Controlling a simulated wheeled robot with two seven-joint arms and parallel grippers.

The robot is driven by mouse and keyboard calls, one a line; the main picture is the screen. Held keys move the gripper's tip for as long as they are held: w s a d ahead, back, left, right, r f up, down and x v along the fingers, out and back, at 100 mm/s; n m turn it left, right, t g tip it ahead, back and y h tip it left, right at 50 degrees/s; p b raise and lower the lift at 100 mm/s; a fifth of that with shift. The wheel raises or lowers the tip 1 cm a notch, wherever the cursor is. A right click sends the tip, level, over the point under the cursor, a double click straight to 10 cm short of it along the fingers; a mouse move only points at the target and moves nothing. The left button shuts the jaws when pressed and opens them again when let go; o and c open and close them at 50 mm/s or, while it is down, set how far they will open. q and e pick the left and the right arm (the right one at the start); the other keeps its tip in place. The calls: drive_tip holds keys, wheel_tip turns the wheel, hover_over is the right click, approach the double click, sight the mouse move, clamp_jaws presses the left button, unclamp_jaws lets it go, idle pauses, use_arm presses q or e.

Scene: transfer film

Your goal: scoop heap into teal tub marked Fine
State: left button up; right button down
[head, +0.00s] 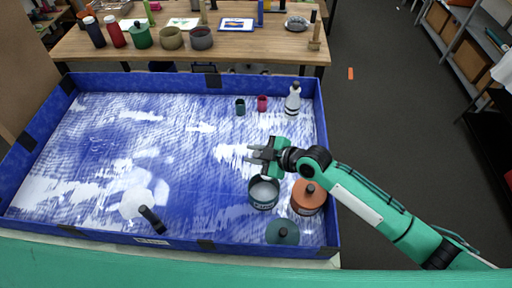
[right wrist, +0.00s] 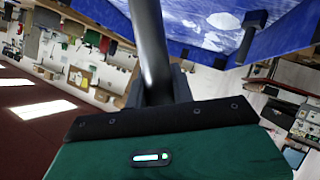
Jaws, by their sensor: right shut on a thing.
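A teal tub (head: 263,205) stands open at the front right of the blue tray, with pale material inside; its label is too small to read. My right gripper (head: 258,154) is above and just behind the teal tub. It is shut on a dark grey rod (right wrist: 150,45), visible between the fingers in the right wrist view; its far end is out of frame. My left gripper is not in view.
The blue tray (head: 321,120) has raised walls. An orange lidded tub (head: 307,199) stands right of the teal tub, and a teal lid (head: 283,234) lies in front. A white bottle (head: 292,102) and two small cups stand at the back. A wooden table (head: 270,48) lies beyond.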

drive_tip(key=shift+s+a+f+n+t+h+b, duration=0.9)
drive_tip(key=shift+s+a+f+n+t, duration=1.8)
drive_tip(key=shift+s+f, duration=1.3)
drive_tip(key=w+d+r+m+g+p, duration=0.1)
drive_tip(key=w+r+p, duration=0.1)
drive_tip(key=r, duration=0.1)
drive_tip(key=w+d+r+m+g+y+p, duration=0.1)
drive_tip(key=w+d+r+m+g+p, duration=0.1)
drive_tip(key=w+r+p, duration=0.1)
drive_tip(key=w+d+r+m+g+p, duration=0.2)
drive_tip(key=r, duration=0.1)
drive_tip(key=shift+w+d+y+p, duration=0.2)
drive_tip(key=shift+w+y+p, duration=0.1)
drive_tip(key=shift+w+p, duration=0.1)
drive_tip(key=w+d+m+g+b, duration=0.1)
drive_tip(key=b, duration=0.5)
drive_tip(key=w+d+m+y+b, duration=0.1)
drive_tip(key=w+b, duration=0.1)
drive_tip(key=b, duration=0.5)
drive_tip(key=w+m+g+b, duration=0.1)
drive_tip(key=w+b, duration=0.1)
drive_tip(key=b, duration=0.4)
drive_tip(key=shift+w+d+m+g+y+b, duration=0.1)
drive_tip(key=shift+d+m+g+y+b, duration=0.2)
drive_tip(key=shift+d+y, duration=0.1)
drive_tip(key=shift+w+d+r+b, duration=0.15)
drive_tip(key=shift+w+b, duration=0.15)
drive_tip(key=shift+b, duration=0.5)
